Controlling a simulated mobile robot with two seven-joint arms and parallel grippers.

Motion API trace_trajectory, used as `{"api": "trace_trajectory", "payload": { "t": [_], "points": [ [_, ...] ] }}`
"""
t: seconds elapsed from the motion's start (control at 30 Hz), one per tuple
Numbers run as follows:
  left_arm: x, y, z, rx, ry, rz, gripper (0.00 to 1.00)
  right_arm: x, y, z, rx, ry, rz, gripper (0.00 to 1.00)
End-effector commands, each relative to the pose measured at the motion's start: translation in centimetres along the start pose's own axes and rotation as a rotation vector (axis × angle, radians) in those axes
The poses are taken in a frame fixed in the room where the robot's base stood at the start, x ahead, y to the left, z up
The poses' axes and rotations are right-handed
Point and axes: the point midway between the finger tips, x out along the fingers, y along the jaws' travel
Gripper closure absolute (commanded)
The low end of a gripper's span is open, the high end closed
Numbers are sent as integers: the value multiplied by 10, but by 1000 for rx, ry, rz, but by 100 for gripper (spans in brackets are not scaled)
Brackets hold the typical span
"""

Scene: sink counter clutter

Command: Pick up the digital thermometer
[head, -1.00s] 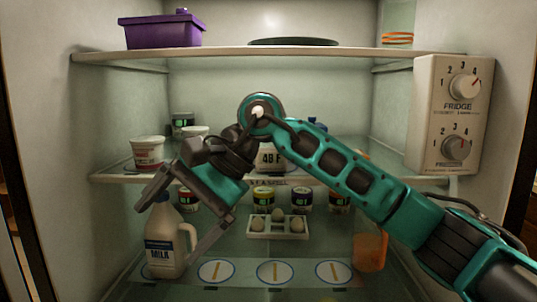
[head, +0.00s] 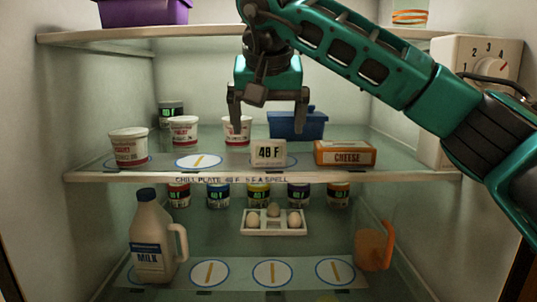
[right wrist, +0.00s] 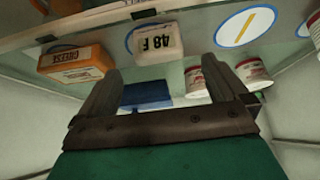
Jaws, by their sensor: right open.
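The digital thermometer (head: 268,153) is a small white block reading "48 F". It stands at the front edge of the middle fridge shelf, right of centre. In the right wrist view the thermometer (right wrist: 155,40) appears upside down, beyond my fingers. My right gripper (head: 268,120) is open and empty, pointing down above and around the thermometer's sides in the head view, apart from it. In the wrist view its fingers (right wrist: 160,88) are spread with nothing between them close by. My left gripper is not in view.
An orange cheese box (head: 345,153) stands close right of the thermometer. White tubs (head: 185,130) stand to the left, and a blue container (head: 296,123) behind. The upper shelf (head: 210,32) is above. Below are a milk jug (head: 152,238), an egg tray (head: 272,228) and an orange jug (head: 374,247).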

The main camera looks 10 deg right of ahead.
Motion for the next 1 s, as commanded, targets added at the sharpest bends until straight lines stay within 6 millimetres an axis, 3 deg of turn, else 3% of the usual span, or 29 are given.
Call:
{"api": "trace_trajectory", "payload": {
  "t": [0.17, 0.5, 0.77, 1.0],
  "points": [
    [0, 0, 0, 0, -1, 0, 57, 13, 0, 0, 0, -2, -1, 0],
    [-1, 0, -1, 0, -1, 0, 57, 57, 2, 2, 0, -2, -3, 0],
    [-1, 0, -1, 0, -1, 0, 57, 60, 2, 2, 0, 0, -3, 0],
    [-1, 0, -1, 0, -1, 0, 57, 60, 1, 2, 0, -1, -3, 22]
  ]
}}
